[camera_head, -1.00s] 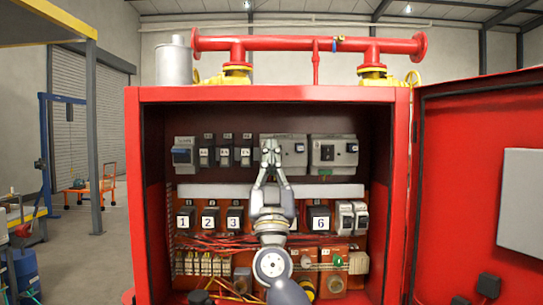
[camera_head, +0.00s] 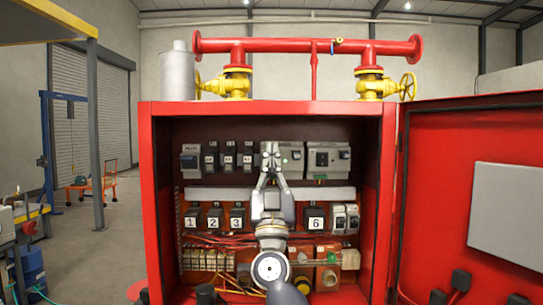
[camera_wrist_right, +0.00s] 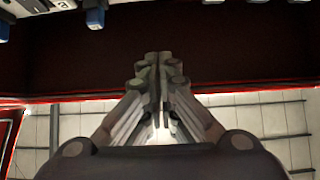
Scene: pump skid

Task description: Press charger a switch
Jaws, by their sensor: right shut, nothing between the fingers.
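The red cabinet (camera_head: 144,200) stands open in the head view. Two grey charger-like modules sit in its upper row: a left one (camera_head: 292,157) and a right one (camera_head: 328,158). I cannot read which is charger A, and no switch on them is clear. My right gripper (camera_head: 270,150) is shut and empty, its fingertips in front of the left edge of the left module and hiding part of it. Whether they touch it cannot be told. The wrist view shows the closed fingers (camera_wrist_right: 155,62) against the dark red cabinet interior. My left gripper is not in view.
Small breakers (camera_head: 228,157) line the upper row at left. Numbered black units (camera_head: 316,218) and wiring lie below. The open red door (camera_head: 440,200) bounds the right side. A red pipe (camera_head: 300,45) with yellow valves runs above the cabinet.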

